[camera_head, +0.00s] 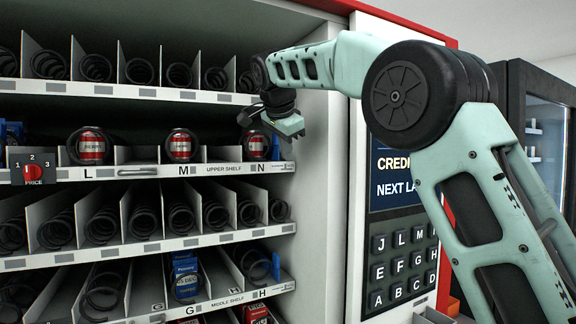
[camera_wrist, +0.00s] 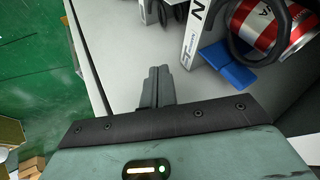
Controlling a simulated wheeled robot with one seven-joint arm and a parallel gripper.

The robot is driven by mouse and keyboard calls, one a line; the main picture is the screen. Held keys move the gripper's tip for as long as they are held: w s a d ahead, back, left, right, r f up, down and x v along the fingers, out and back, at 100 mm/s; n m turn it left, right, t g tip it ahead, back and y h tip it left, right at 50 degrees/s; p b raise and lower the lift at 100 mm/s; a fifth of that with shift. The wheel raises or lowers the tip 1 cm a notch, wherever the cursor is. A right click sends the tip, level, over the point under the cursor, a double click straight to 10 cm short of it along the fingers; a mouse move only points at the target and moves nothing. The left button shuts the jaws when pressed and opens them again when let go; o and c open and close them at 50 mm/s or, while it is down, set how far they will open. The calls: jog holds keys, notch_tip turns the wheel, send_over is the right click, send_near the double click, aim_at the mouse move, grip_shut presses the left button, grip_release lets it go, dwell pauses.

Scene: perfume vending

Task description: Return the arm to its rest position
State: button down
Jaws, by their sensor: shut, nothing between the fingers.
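My gripper (camera_wrist: 157,84) is shut and empty in the wrist view, its two dark fingers pressed together. In the head view, my arm (camera_head: 355,62) reaches from the right across the machine's frame, and its hand is in front of the upper shelf (camera_head: 226,168) near the N column. The fingertips are hard to make out there. A red and white can (camera_wrist: 268,27) behind a dark coil is at the right of the wrist view, beside a blue piece (camera_wrist: 226,68). The fingers are apart from both.
The machine's keypad (camera_head: 402,265) and display (camera_head: 390,165) are behind my arm. More red cans (camera_head: 92,147) sit in upper-shelf coils to the left. A red dial (camera_head: 33,170) is at the shelf's left end. Green floor (camera_wrist: 35,70) and boxes (camera_wrist: 30,168) show in the wrist view.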

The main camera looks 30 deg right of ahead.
jog(key=shift+v, duration=2.6)
jog(key=s+a+f+n+g+y+b, duration=0.1)
jog(key=s+a+f+n+y+b, duration=0.1)
jog(key=s+a+f+n, duration=0.6)
jog(key=s+a+f+n+g+y+b, duration=0.15)
jog(key=a+f, duration=0.25)
jog(key=f, duration=0.7)
jog(key=s+a+f+n+g+y+b, duration=0.1)
jog(key=s+a+f+n+y+b, duration=0.1)
jog(key=s+a+f+n, duration=0.6)
jog(key=s+d+f+n+g+b, duration=0.2)
jog(key=s+f+n, duration=0.5)
jog(key=s+f, duration=1.4)
jog(key=shift+s+d+b, duration=0.15)
jog(key=shift+s+b, duration=0.2)
jog(key=shift+b, duration=0.35)
